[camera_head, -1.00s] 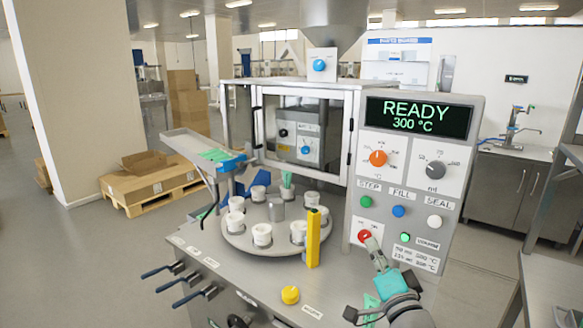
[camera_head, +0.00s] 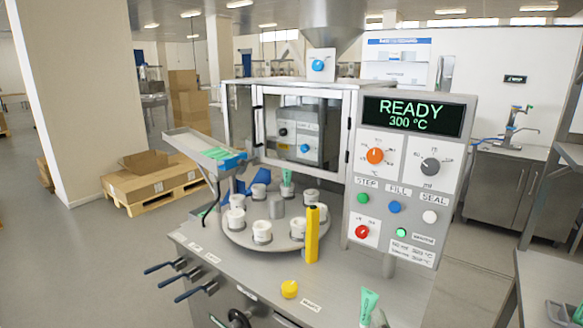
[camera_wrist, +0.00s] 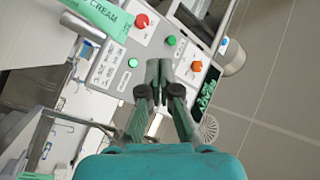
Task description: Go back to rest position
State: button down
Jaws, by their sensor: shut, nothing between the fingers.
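My gripper (camera_wrist: 158,80) shows in the wrist view with its two fingers together and nothing between them. It is outside the head view. Beyond the fingers in the wrist view lies the control panel (camera_wrist: 140,48), seen tilted, with red, orange and green controls. In the head view the control panel (camera_head: 384,220) stands at the right of the machine, and its display (camera_head: 413,115) reads READY 300 °C. No part of my arm covers the panel in the head view.
A green tube (camera_head: 368,304) stands at the table's front edge; a green CREAM tube (camera_wrist: 102,14) shows in the wrist view. A round turntable (camera_head: 282,245) carries several white cups. A yellow post (camera_head: 312,235) and yellow knob (camera_head: 289,289) stand nearby. A bench (camera_head: 545,275) is at right.

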jog(key=s+f+n+g+h, duration=0.1)
jog(key=s+f+n, duration=0.1)
jog(key=s+f, duration=0.65)
jog(key=s+f+n+g, duration=0.1)
jog(key=s+f, duration=0.4)
jog(key=s, duration=0.7)
jog(key=s+n+g, duration=0.2)
jog(key=s+n, duration=0.3)
jog(key=s, duration=1.8)
jog(key=shift+n+g, duration=0.3)
jog(key=shift+n, duration=0.1)
jog(key=shift+d+r, duration=0.1)
